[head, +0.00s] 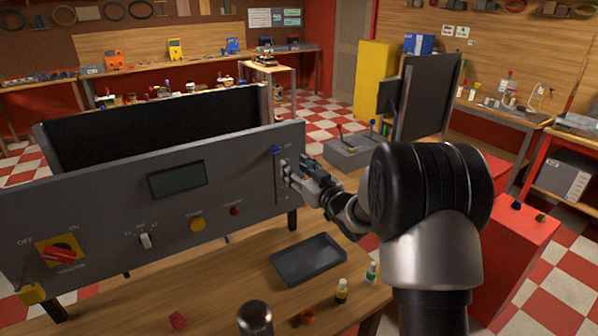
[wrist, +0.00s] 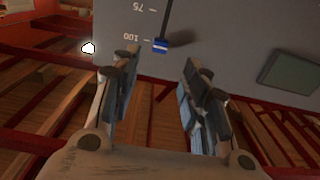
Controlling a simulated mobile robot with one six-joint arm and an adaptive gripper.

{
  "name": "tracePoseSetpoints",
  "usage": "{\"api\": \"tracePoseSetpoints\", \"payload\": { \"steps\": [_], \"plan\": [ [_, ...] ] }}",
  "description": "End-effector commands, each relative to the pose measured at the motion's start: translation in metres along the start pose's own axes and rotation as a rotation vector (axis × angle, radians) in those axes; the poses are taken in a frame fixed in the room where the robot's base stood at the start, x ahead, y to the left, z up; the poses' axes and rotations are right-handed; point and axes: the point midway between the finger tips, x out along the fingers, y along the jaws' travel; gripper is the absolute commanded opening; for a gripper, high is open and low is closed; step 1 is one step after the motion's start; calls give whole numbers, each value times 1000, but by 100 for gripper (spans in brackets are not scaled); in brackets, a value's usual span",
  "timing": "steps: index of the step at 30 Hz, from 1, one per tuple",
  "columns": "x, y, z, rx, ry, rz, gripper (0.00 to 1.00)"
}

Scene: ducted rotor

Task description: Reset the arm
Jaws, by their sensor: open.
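My arm reaches from the right in the head view, and my gripper (head: 294,170) is close to the right end of the grey control panel (head: 110,215). In the wrist view my gripper (wrist: 155,85) is open, with two spread fingers and nothing between them. A blue slider knob (wrist: 160,46) shows just beyond the fingertips, beside the 100 mark on a vertical slot. The same blue knob (head: 277,150) is at the slot's top in the head view. I cannot tell whether a finger touches it.
The panel also carries a display (head: 177,179), a red rotary switch (head: 62,252), a yellow button (head: 197,223) and a small red button (head: 235,210). A dark tray (head: 308,260) and small bottles (head: 341,290) are on the wooden table below. A grey lever box (head: 350,152) stands behind my gripper.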

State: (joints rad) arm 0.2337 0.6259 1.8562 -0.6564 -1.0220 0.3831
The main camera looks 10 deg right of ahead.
Motion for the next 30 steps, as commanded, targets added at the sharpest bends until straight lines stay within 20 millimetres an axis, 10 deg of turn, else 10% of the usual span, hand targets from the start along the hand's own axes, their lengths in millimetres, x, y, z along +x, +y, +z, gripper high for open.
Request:
{"api": "tracePoseSetpoints", "payload": {
  "steps": [20, 30],
  "plan": [
    [-23, 0, -18, -26, -57, 59, 42],
    [-139, -16, -60, -43, -439, 334, 42]
  ]
}}
